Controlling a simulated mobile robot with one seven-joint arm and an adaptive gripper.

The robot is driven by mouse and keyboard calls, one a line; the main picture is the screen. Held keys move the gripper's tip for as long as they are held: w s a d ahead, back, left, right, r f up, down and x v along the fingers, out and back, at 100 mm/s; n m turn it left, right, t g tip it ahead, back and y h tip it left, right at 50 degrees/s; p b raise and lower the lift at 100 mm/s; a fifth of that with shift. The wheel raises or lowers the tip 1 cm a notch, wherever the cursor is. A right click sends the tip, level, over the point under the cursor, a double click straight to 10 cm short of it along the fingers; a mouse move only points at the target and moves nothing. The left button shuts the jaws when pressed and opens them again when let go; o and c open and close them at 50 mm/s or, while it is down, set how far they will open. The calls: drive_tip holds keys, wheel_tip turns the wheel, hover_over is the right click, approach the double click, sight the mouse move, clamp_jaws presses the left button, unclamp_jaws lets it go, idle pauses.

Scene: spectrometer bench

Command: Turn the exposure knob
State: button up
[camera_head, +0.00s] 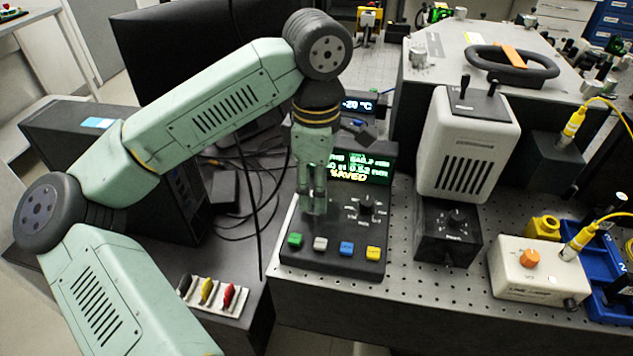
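A dark control box (330,262) stands on the perforated bench, with a lit screen (362,168) that reads "SAVED" in yellow. One black knob (367,204) with small markings around it shows on its panel, below the screen. Its labels are too small to read, so I cannot tell which knob is the exposure knob. My gripper (313,208) points down over the left part of the panel, left of that knob. Its fingers look close together and hide the panel behind them. I cannot tell whether they touch or hold anything there.
Green, white, blue and yellow buttons (346,248) line the box's front edge. A black box with a knob (447,232) under a white unit (468,145) stands to the right. A white box with an orange knob (529,259) is further right. Cables hang at the left.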

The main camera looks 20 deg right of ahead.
drive_tip(key=shift+f, duration=0.2)
drive_tip(key=shift+c, duration=0.3)
clamp_jaws()
